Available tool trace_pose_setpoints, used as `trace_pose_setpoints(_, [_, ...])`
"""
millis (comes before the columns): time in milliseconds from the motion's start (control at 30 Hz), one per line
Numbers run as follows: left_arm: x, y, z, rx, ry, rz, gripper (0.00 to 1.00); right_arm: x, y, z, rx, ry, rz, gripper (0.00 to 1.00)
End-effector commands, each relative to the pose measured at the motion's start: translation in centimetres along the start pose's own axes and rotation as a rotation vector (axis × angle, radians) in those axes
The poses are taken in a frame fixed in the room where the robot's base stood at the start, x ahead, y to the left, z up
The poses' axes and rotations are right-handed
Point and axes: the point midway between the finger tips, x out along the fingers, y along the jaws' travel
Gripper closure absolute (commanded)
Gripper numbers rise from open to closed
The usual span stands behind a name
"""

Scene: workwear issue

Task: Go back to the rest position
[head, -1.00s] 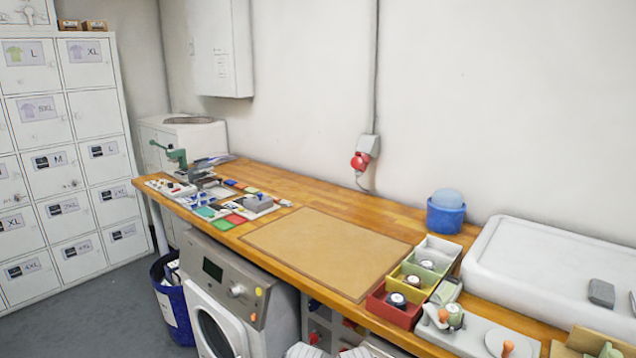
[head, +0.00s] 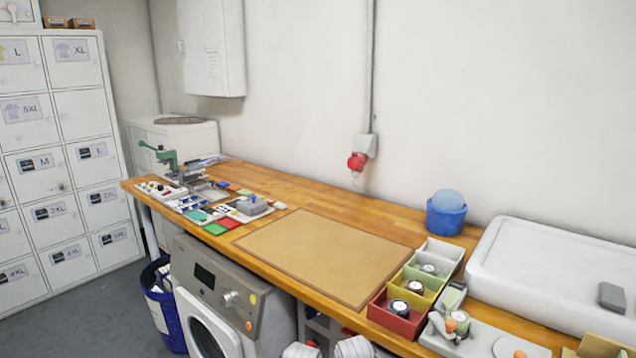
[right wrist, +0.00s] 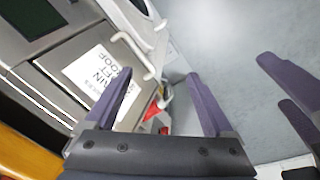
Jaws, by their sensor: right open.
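My right gripper (right wrist: 160,88) shows in the right wrist view with its two purple fingers wide apart. Nothing is between them; it hangs over the grey floor beside the front of a grey appliance. Two more purple fingers, apparently of my left gripper (right wrist: 273,82), come in at the right edge of that view, spread with floor showing between them. In the head view neither gripper's fingers show. White rounded parts, likely of my arms, show at the bottom edge in front of the worktop.
Below are a washing machine (head: 215,285) and a blue bin (head: 165,305). Lockers (head: 50,160) stand left; floor before them is clear.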

Motion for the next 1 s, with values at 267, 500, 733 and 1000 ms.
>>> trace_pose_setpoints(267, [0.8, 0.3, 1.9, -0.039, 0.008, 0.009, 0.13, 0.7, 0.4, 0.5, 0.016, -0.021, -0.006, 0.12])
trace_pose_setpoints(500, [1.4, -0.4, 2.6, -0.08, 0.005, 0.013, 0.13, 1.1, 0.9, 2.5, 0.025, -0.071, -0.024, 0.12])
trace_pose_setpoints(733, [1.5, -0.6, 2.9, -0.092, 0.004, 0.014, 0.13, 1.2, 1.0, 3.1, 0.028, -0.087, -0.03, 0.12])
trace_pose_setpoints(1000, [1.5, -0.7, 2.9, -0.092, 0.004, 0.014, 0.13, 1.2, 1.0, 3.1, 0.028, -0.087, -0.03, 0.12])
